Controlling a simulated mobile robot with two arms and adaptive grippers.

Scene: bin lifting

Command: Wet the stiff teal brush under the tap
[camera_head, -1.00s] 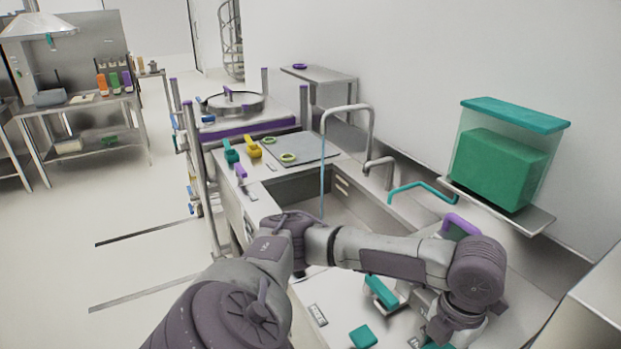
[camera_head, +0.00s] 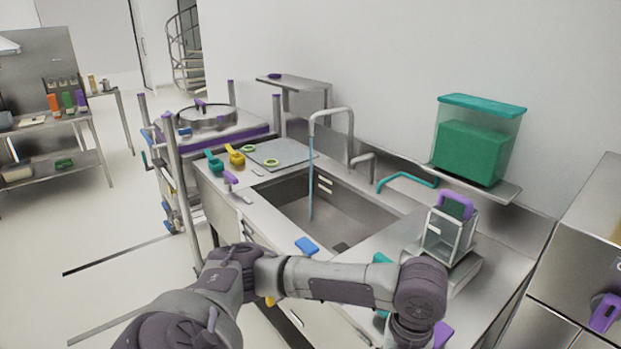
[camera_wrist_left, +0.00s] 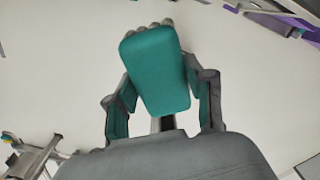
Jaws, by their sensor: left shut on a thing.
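In the left wrist view, my left gripper (camera_wrist_left: 162,88) is shut on a teal block-shaped piece, seemingly the stiff teal brush (camera_wrist_left: 155,70). Dark grey lumps, perhaps bristles, show along its far edge. In the head view my left arm crosses the lower middle; its gripper is below the picture's edge. The tap (camera_head: 350,135) arches over the sink (camera_head: 352,213), and a thin blue stream of water (camera_head: 311,185) falls from it into the basin. My right gripper is not in view.
A blue piece (camera_head: 306,245) lies on the sink's front rim. Teal pieces (camera_head: 382,258) are partly hidden behind my arm. A metal caddy with a purple top (camera_head: 452,230) stands right of the sink. A shelf carries a green-filled container (camera_head: 475,145). Floor at left is open.

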